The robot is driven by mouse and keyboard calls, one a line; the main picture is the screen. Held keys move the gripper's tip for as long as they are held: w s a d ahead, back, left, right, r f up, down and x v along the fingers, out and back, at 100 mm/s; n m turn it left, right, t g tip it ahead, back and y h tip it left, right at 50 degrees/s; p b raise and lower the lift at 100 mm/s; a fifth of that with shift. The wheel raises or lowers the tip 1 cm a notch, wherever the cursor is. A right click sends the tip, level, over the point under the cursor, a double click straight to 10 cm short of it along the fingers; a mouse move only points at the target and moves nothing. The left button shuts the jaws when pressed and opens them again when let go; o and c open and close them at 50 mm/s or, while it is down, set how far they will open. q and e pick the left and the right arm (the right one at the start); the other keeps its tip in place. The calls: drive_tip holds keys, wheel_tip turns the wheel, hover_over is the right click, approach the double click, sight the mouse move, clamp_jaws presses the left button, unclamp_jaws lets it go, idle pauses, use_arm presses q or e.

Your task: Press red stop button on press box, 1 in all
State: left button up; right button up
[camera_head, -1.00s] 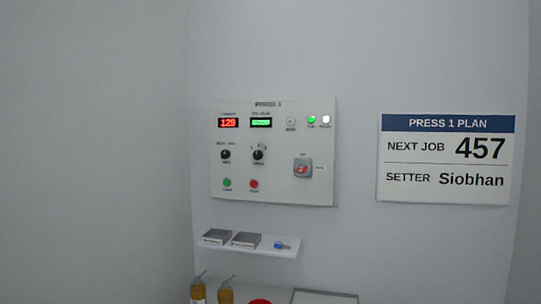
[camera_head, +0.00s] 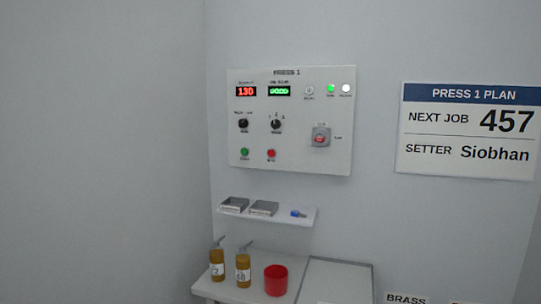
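The press box (camera_head: 300,170) is a white panel on the wall, headed PRESS 1. A round red button (camera_head: 271,153) sits at its lower middle, with a green button (camera_head: 244,152) to its left; their labels are too small to read surely. A red rocker or covered switch (camera_head: 320,136) in a grey housing is on the right. A red display (camera_head: 246,91) reads 130, and a green display (camera_head: 280,91) is beside it. A green lamp (camera_head: 331,89) and a white lamp (camera_head: 346,88) are at upper right. Neither of my grippers is in view.
A narrow shelf (camera_head: 290,219) below the box holds two grey boxes (camera_head: 263,208) and a small blue item (camera_head: 298,213). Lower down, a table (camera_head: 256,297) bears two amber bottles (camera_head: 243,269), a red cup (camera_head: 276,280) and a grey tray (camera_head: 336,284). A plan sign (camera_head: 465,174) hangs to the right.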

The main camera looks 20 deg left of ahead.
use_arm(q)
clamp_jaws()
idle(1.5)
